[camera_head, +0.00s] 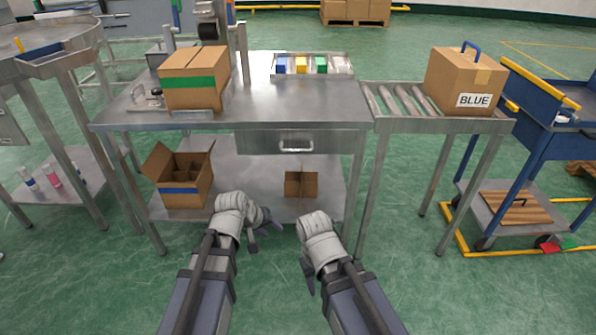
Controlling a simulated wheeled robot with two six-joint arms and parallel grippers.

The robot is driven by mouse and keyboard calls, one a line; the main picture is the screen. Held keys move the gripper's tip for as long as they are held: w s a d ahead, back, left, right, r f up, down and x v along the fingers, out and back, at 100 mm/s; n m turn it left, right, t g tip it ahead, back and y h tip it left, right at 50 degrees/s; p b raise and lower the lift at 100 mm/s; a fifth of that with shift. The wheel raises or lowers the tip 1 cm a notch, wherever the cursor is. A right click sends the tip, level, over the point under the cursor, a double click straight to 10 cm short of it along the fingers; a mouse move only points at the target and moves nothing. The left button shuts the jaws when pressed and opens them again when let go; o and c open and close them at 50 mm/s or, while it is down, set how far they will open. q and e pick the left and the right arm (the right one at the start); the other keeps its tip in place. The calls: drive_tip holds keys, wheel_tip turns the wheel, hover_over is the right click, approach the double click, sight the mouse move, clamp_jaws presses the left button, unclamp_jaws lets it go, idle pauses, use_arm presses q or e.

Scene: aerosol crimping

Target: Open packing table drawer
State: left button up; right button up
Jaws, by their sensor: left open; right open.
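The packing table (270,98) is a grey metal table in the middle of the head view. Its drawer (262,142) sits under the front edge of the top and looks shut, with a metal handle (296,147) on its face. My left gripper (258,236) is open and empty, in front of the table and below the drawer, to the left of the handle. My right gripper (306,263) is open and empty, lower and nearer to me, roughly below the handle. Neither gripper touches the drawer.
A box with a green band (192,82) stands on the tabletop. A roller conveyor (405,100) adjoins at right, carrying a box labelled BLUE (460,82). An open box (183,180) and a small carton (300,184) are on the lower shelf. A blue cart (540,130) stands far right.

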use_arm(q)
drive_tip(key=w+d+r+n+t+h, duration=0.2)
drive_tip(key=w+d+r+n+t, duration=0.15)
drive_tip(key=w, duration=0.45)
drive_tip(key=n+t, duration=0.6)
drive_tip(key=n, duration=0.2)
approach(297, 151)
drive_tip(key=w, duration=0.3)
drive_tip(key=shift+h, duration=0.3)
drive_tip(key=shift+s+d+f+b+x, duration=0.15)
drive_tip(key=shift+b+x, duration=0.2)
drive_tip(key=shift+x, duration=1)
drive_tip(key=shift+d+f+b+x, duration=0.15)
drive_tip(key=shift+b+x, duration=0.25)
drive_tip(key=shift+x, duration=0.95)
drive_tip(key=shift+s+f+b+x, duration=0.15)
drive_tip(key=shift+b+x, duration=0.2)
drive_tip(key=shift+x, duration=1)
use_arm(e)
wheel_tip(297, 151, down, 4)
drive_tip(key=shift+r, duration=0.1)
use_arm(q)
drive_tip(key=shift+c, duration=0.3)
clamp_jaws()
